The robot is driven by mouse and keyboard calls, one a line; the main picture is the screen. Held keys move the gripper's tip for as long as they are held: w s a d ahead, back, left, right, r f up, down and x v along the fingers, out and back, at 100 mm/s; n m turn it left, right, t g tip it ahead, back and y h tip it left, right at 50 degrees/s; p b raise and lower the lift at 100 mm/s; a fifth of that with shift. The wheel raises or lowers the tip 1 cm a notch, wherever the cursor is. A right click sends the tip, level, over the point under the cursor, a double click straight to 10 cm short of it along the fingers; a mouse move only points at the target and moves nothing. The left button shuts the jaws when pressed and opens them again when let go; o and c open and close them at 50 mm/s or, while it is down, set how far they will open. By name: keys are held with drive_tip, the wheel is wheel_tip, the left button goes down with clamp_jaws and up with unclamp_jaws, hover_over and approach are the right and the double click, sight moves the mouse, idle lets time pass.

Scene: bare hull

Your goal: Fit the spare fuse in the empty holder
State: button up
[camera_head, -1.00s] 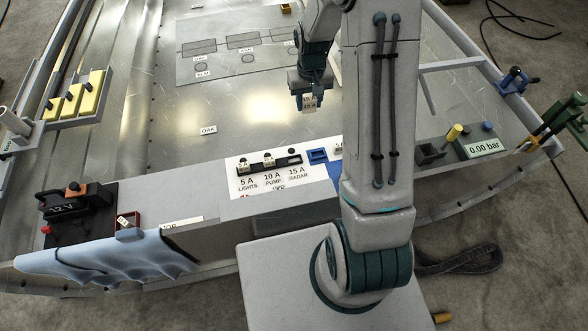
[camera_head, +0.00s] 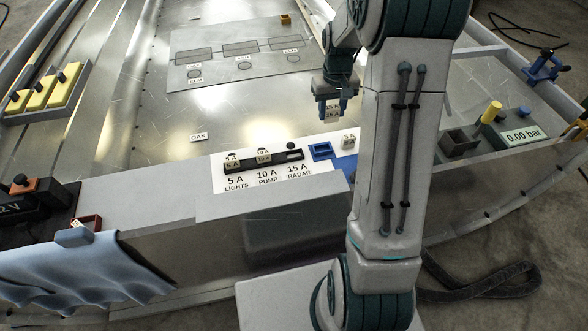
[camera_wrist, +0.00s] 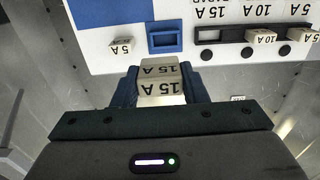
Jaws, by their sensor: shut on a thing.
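My gripper (camera_head: 332,106) is shut on a pale fuse marked 15 A (camera_wrist: 161,80), which also shows between the fingers in the head view (camera_head: 332,113). It holds the fuse above the metal floor, beyond the white fuse panel (camera_head: 222,187). The black fuse holder strip (camera_head: 277,163) has fuses at 5 A LIGHTS (camera_head: 233,161) and 10 A PUMP (camera_head: 264,156). Its slot over 15 A RADAR (camera_head: 293,155) is empty; the slot also shows in the wrist view (camera_wrist: 210,35). The held fuse is apart from the strip.
An empty blue tray (camera_head: 320,151) sits right of the strip, with a loose 5 A fuse (camera_head: 348,142) beside it. A blue cloth (camera_head: 65,268) and a small red box (camera_head: 88,222) lie at the left. Yellow blocks (camera_head: 66,85) stand further back.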

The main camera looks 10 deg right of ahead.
sight(335, 119)
drive_tip(key=f+b, duration=0.2)
drive_tip(key=d+f+b, duration=0.1)
drive_tip(key=shift+d+f+b, duration=0.2)
drive_tip(key=shift+f+b, duration=0.15)
drive_tip(key=shift+a+f, duration=0.1)
drive_tip(key=a+f+b, duration=0.1)
drive_tip(key=a+f, duration=0.1)
drive_tip(key=a, duration=0.1)
drive_tip(key=w+a+f+b, duration=0.1)
drive_tip(key=a+f, duration=0.1)
drive_tip(key=a, duration=0.2)
drive_tip(key=a+f+b, duration=0.1)
drive_tip(key=a+f, duration=0.1)
drive_tip(key=a, duration=0.2)
drive_tip(key=shift+w+a+f+b, duration=0.1)
drive_tip(key=shift+w+f+b, duration=0.05)
drive_tip(key=shift+f+b, duration=0.25)
wheel_tip(335, 119, down, 4)
drive_tip(key=shift+f+b, duration=0.1)
drive_tip(key=shift+b, duration=0.85)
